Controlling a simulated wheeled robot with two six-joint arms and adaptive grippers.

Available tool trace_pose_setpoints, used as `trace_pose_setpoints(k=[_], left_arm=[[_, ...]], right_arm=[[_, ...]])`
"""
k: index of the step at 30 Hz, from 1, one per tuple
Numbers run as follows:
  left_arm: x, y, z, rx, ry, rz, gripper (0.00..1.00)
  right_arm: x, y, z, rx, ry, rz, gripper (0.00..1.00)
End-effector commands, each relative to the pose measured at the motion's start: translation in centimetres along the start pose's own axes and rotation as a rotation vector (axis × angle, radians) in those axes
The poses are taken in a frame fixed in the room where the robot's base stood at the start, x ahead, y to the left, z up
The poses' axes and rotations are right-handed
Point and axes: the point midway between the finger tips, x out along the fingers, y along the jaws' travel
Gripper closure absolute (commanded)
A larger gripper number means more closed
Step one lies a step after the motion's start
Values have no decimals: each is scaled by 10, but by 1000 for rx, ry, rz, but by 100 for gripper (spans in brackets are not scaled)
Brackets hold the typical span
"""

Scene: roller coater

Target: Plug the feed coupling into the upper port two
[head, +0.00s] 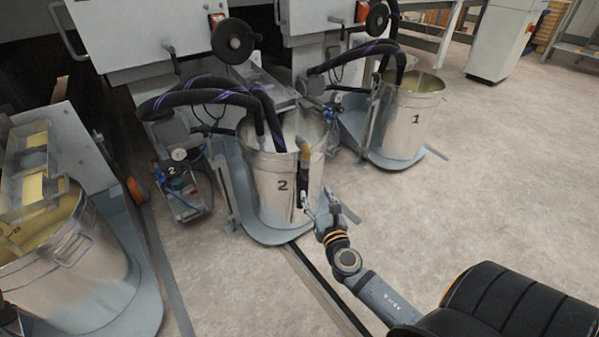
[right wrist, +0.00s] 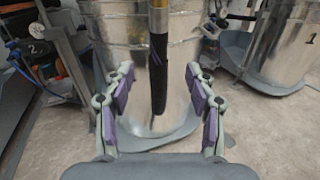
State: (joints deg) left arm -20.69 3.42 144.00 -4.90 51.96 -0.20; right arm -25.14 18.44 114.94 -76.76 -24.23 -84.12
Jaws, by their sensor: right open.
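The feed coupling, a black sleeve with a brass-yellow upper part (head: 304,175), hangs upright in front of the steel drum marked 2 (head: 262,190). In the right wrist view the black sleeve (right wrist: 158,65) hangs between and beyond my open fingers. My right gripper (head: 322,207) is open and empty, just below and to the right of the coupling's lower end; its purple-padded fingers also show in the right wrist view (right wrist: 160,88). I cannot make out upper port two for certain; a pump unit marked 2 (head: 178,173) stands left of the drum. My left gripper is not in view.
Black and purple hoses (head: 205,95) arch into drum 2. A drum marked 1 (head: 404,118) stands at the upper right, and another open drum (head: 75,255) at the lower left. The floor (head: 470,200) on the right is clear.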

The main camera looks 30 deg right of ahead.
Motion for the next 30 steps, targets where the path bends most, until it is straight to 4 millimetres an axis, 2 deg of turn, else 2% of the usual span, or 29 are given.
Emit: trace_pose_setpoints(k=[2, 9, 17, 24, 30], left_arm=[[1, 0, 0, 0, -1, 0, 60], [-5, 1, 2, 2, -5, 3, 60], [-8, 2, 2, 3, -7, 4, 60], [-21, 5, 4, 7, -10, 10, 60], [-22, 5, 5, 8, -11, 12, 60]], right_arm=[[4, 0, 2, 1, -1, 0, 44], [44, 0, 0, 3, 0, -1, 44], [57, 0, 0, 4, 2, -1, 44], [97, 2, 0, 6, 2, -1, 44], [105, 3, 1, 4, 4, 0, 44]])
